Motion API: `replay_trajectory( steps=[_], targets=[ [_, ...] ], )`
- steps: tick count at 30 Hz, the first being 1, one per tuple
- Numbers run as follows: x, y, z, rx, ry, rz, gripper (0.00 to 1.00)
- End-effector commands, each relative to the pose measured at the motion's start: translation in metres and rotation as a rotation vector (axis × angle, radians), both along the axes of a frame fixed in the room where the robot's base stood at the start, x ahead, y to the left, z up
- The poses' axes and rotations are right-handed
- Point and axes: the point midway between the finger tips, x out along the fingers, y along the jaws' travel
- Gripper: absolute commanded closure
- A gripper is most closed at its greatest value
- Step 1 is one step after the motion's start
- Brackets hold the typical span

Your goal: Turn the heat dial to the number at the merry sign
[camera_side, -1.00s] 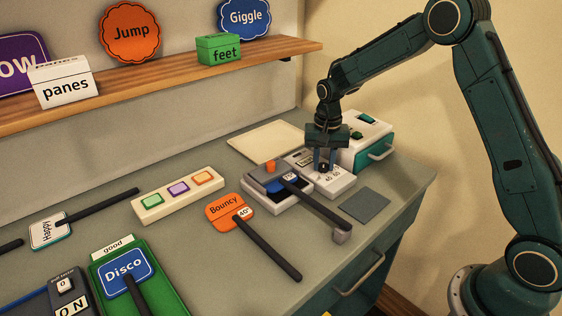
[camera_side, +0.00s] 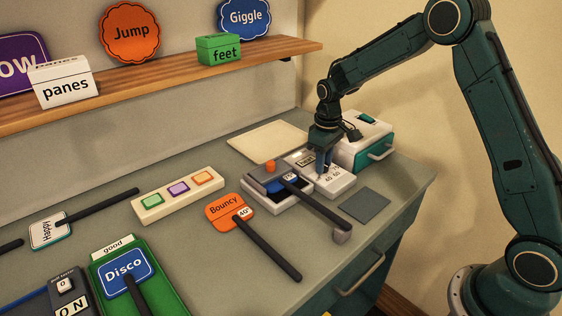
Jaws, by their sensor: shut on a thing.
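The heat dial's pale panel (camera_side: 341,184) lies at the right of the bench, with small numbers along its front edge. My gripper (camera_side: 323,171) points down over it and is shut on the dial knob, which the fingers mostly hide. I cannot tell which number the knob points to. No sign clearly reads "merry". A blue sign (camera_side: 288,184) with a small white tag lies in the grey tray left of the panel, its word too small to read. An orange sign (camera_side: 226,212) reads "Bouncy" with a tag that looks like 40.
A white and teal box (camera_side: 366,142) stands close behind my gripper. The grey tray (camera_side: 262,193) with an orange knob and a dark-handled paddle is close on its left. A dark grey pad (camera_side: 364,205) lies in front. A wooden shelf (camera_side: 150,92) holds signs above.

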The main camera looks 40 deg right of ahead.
Motion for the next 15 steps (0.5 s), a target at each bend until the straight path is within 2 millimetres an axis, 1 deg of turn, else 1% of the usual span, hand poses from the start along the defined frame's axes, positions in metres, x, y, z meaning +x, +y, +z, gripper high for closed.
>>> replay_trajectory(
  steps=[15],
  targets=[
    [0.0009, -0.0001, 0.0008, -0.001, -0.003, 0.49, 0.96]
  ],
)
